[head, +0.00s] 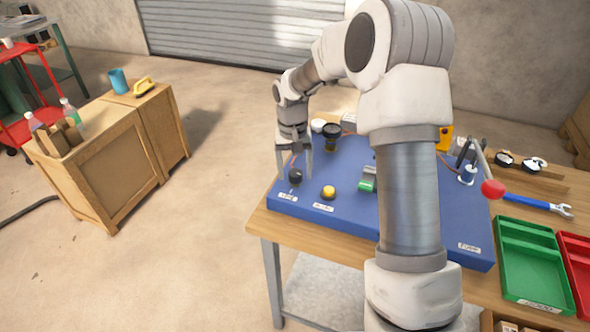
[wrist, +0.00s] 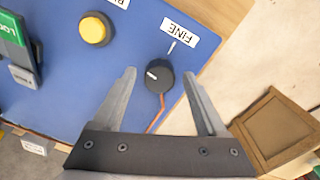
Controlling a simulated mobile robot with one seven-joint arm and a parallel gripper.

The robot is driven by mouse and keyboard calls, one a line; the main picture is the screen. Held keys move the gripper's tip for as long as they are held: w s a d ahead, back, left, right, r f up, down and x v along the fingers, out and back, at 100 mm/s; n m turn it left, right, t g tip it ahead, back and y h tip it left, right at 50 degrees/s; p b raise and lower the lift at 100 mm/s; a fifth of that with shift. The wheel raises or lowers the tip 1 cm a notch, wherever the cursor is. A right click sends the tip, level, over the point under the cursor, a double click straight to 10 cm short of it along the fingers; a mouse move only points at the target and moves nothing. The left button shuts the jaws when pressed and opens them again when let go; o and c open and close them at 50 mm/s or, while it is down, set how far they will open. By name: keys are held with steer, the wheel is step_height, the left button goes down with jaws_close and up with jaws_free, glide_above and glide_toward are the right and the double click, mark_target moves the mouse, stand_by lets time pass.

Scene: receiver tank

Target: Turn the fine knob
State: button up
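The fine knob (wrist: 159,76) is a round black knob with a white pointer mark on the blue panel (wrist: 60,110). A white label reading FINE (wrist: 178,31) sits beside it. In the wrist view my gripper (wrist: 158,72) is open, with one finger on each side of the knob and a visible gap on both sides. In the head view the knob (head: 295,176) is at the panel's front left corner. My gripper (head: 295,172) points down there, its fingers around the knob's position. I cannot tell how far the fingertips stand above the panel.
A yellow button (head: 328,192) is right of the knob, and a green LOCK piece (head: 367,185) lies further right. A black cylindrical part (head: 331,137) stands behind. An orange wire (wrist: 157,113) runs from near the knob between the fingers. Green (head: 530,262) and red trays are at the right.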

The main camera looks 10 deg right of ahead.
mark_target(293, 173)
jaws_close()
steer(key=shift+r+n+p, duration=0.15)
steer(key=shift+n+p, duration=0.4)
steer(key=shift+n, duration=0.35)
steer(key=n+p, duration=0.1)
steer(key=n, duration=0.2)
steer(key=shift+o, duration=0.7)
jaws_free()
step_height(293, 173, up, 17)
steer(key=p, duration=0.2)
steer(key=shift+s+a, duration=0.15)
steer(key=shift+a, duration=0.15)
